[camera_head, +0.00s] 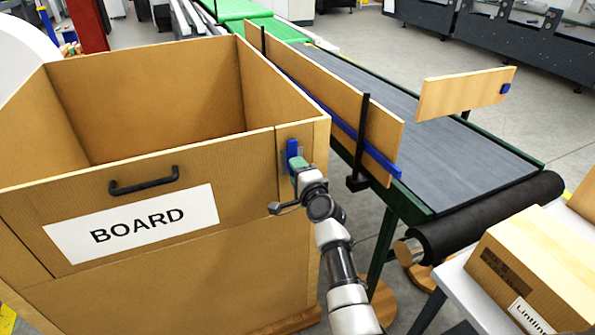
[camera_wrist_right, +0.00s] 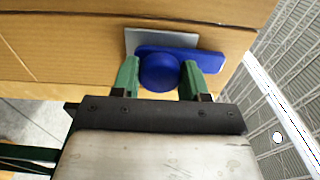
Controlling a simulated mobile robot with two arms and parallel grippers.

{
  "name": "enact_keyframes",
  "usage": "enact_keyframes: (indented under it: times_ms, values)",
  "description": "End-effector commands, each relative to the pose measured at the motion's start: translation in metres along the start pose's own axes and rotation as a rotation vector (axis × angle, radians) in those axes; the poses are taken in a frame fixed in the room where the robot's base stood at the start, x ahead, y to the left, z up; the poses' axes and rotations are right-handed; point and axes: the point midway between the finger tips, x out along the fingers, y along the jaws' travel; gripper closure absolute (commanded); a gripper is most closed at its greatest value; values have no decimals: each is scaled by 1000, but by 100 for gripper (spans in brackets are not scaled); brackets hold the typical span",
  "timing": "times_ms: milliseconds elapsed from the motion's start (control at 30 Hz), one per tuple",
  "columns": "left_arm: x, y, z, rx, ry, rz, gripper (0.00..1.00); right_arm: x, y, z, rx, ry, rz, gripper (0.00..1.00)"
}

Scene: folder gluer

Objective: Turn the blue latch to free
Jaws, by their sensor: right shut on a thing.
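The blue latch (camera_head: 292,149) is on the front of the cardboard BOARD bin, at its upper right corner. Its bar stands about upright in the head view. In the wrist view the latch shows a round blue knob (camera_wrist_right: 159,72) and a bar (camera_wrist_right: 205,63) running off to the right, over a grey plate (camera_wrist_right: 150,38). My right gripper (camera_head: 298,165) is at the latch, its green fingers (camera_wrist_right: 162,80) on either side of the knob and shut on it. The fingers hide part of the latch in the head view. My left gripper is not in view.
The open-topped bin (camera_head: 250,240) has a black handle (camera_head: 144,181) and a BOARD label (camera_head: 135,222) on its front. A conveyor (camera_head: 430,155) with upright boards runs to the right of the bin. A cardboard box (camera_head: 535,265) lies at the lower right.

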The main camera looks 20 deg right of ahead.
Motion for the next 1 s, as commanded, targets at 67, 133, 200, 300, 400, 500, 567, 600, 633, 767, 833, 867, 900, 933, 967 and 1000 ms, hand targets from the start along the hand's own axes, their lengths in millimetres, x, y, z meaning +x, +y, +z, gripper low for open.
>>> enact_keyframes:
  times_ms: [67,133,200,300,400,500,567,600,633,767,833,867,900,933,967,1000]
  values:
    - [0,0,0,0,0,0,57,0,0,0,8,0,-1,99]
    - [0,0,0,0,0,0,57,0,0,0,9,0,-1,99]
    - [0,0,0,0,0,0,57,0,0,0,9,0,-1,99]
    - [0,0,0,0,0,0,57,0,0,0,9,0,-1,99]
    - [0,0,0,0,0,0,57,0,0,0,9,0,-1,48]
    - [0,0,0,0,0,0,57,0,0,0,8,0,-1,33]
    - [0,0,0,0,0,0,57,0,0,0,7,0,-1,31]
    - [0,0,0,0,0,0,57,0,0,0,7,0,-1,31]
    - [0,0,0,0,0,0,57,0,0,0,6,0,0,31]
    - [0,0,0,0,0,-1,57,0,0,0,6,0,0,31]
    - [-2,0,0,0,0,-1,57,-2,0,0,5,0,0,31]
    - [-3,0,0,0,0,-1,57,-4,-1,0,5,0,0,31]
    - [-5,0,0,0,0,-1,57,-7,-1,0,5,1,0,31]
    - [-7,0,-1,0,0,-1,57,-10,-1,0,5,1,1,31]
    - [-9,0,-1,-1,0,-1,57,-14,-1,0,5,1,2,31]
    - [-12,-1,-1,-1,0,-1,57,-20,-2,0,5,1,2,31]
